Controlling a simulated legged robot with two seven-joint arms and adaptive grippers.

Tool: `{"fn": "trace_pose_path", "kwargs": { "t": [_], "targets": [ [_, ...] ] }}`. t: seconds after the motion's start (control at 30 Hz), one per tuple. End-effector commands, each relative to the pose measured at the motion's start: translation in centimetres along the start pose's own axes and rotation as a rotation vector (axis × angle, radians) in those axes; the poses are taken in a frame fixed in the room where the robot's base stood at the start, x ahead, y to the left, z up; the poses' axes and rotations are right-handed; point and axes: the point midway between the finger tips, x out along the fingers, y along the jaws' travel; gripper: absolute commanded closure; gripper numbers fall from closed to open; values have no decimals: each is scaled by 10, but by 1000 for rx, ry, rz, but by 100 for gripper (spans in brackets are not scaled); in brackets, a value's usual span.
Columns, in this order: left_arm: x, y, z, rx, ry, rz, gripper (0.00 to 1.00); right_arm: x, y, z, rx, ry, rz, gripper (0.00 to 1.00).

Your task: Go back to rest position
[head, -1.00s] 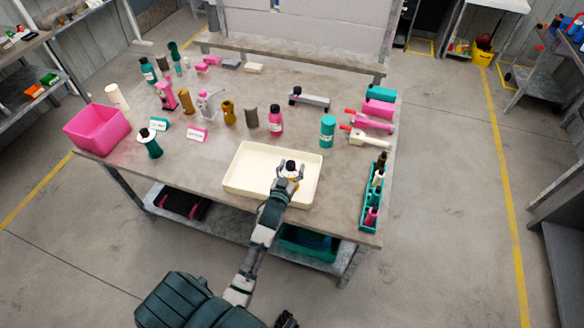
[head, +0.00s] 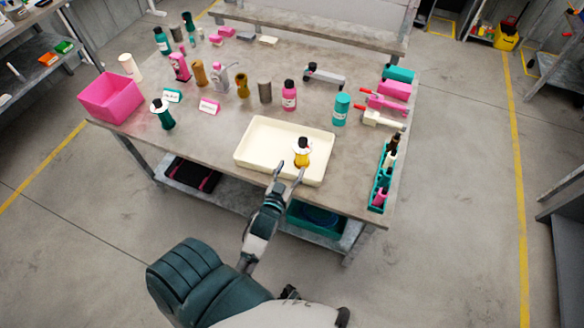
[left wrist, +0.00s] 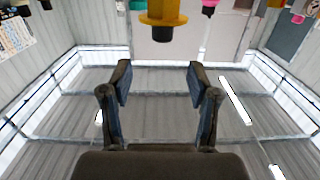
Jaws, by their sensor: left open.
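My left gripper (head: 288,169) is open and empty at the front edge of the cream tray (head: 243,157). A yellow pump part (head: 302,160) with a white collar and black top stands upright in the tray's right part. The gripper is in front of it and apart from it. In the left wrist view, the open fingers (left wrist: 160,82) have nothing between them, and the yellow part (left wrist: 163,18) shows at the top edge, beyond the fingertips. I do not see my right gripper.
The grey table (head: 215,135) holds several pump parts and bottles, a pink bin (head: 110,97) at left and a teal rack (head: 377,190) at right. A lower shelf under the table holds a teal bin (head: 318,216). Floor at right (head: 450,200) is clear.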

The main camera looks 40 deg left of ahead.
Motion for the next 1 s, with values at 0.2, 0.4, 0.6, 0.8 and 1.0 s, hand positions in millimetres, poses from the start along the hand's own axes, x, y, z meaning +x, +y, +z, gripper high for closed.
{"fn": "trace_pose_path", "kwargs": {
  "t": [0.2,0.4,0.6,0.8,1.0],
  "targets": [
    [0,0,0,0,0,0,40,0,0,0,0,0,0,38],
    [-6,6,15,11,-84,16,40,0,0,2,0,-4,0,38],
    [-57,31,84,78,-486,107,40,1,0,6,0,-10,0,38],
    [-127,47,132,166,-831,209,40,1,-1,7,0,-11,-1,38],
    [-196,52,157,255,-1100,302,40,1,-1,8,0,-12,-1,38]
  ]
}}
